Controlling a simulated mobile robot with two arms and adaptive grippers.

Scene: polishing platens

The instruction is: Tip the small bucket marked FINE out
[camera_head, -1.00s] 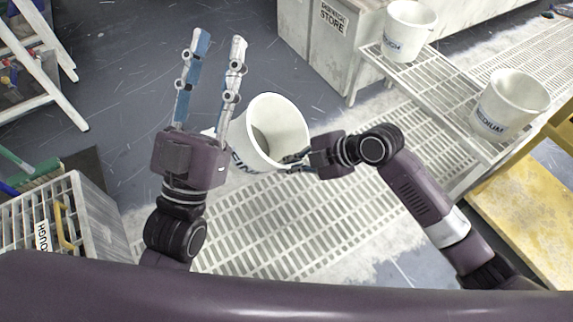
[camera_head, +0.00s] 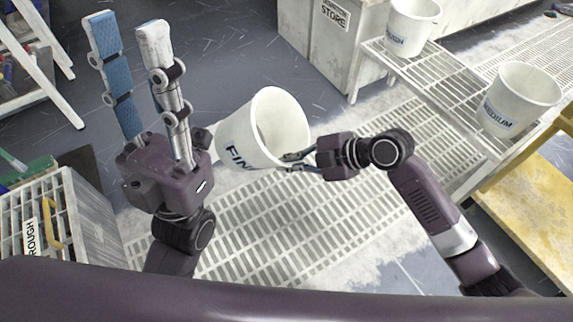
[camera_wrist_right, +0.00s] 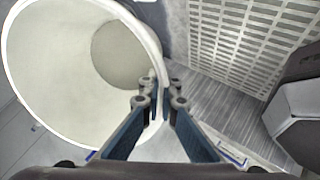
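The white bucket marked FINE (camera_head: 237,140) is in the middle of the head view, above the floor grating, tilted with its mouth up and to the right. Part of its lettering shows. My right gripper (camera_head: 292,161) is shut on the bucket's rim at its right side. In the right wrist view the bucket (camera_wrist_right: 45,75) fills the upper left, with its wall between the finger pads (camera_wrist_right: 158,118). Its inside shows a greyish bottom; I cannot tell whether it holds anything. My left gripper (camera_head: 128,28) is open and empty, fingers pointing up, left of the bucket.
Buckets marked MEDIUM (camera_head: 519,98) and, partly legible, ROUGH (camera_head: 412,25) stand on a grated bench (camera_head: 435,82) at right. A crate labelled ROUGH (camera_head: 92,215) stands at left. A store cabinet (camera_head: 345,45) is at the back. Open floor (camera_head: 240,50) lies behind the bucket.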

